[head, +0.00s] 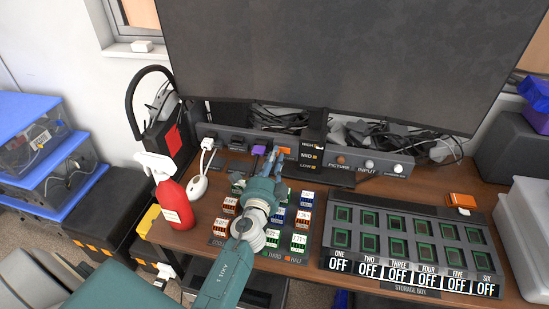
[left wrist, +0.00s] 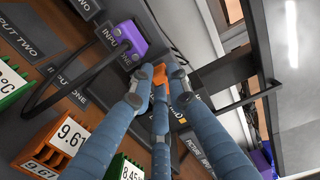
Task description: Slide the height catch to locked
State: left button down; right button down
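The HIGH/MID/LOW panel (head: 309,157) stands upright below the monitor. A small orange piece (head: 284,152), which looks like the height catch, is just left of it. My left gripper (head: 270,156) is at this orange piece, its fingers pointing at the panel. In the left wrist view the orange piece (left wrist: 186,83) shows among the fingertips of my left gripper (left wrist: 159,76), partly hidden by them. The fingertips are close together around it. I cannot tell whether they press on it. My right gripper is not in view.
A purple plug (left wrist: 127,40) on a dark cable sits just left of the fingers. The monitor (head: 345,60) overhangs behind. Numbered colored blocks (head: 299,243) lie below the arm. A red spray bottle (head: 174,200) stands left, and a storage box (head: 405,245) lies right.

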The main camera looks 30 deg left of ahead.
pick_arm(q)
jog(key=shift+f, duration=0.1)
jog(key=shift+w+d+b, duration=0.25)
jog(key=shift+d+b, duration=0.2)
jog(key=shift+d, duration=0.75)
jog(key=c, duration=1.9)
grip_release()
jog(key=shift+a+r, duration=0.1)
jog(key=shift+r, duration=0.5)
notch_tip(320, 180, up, 9)
jog(key=shift+f, duration=0.15)
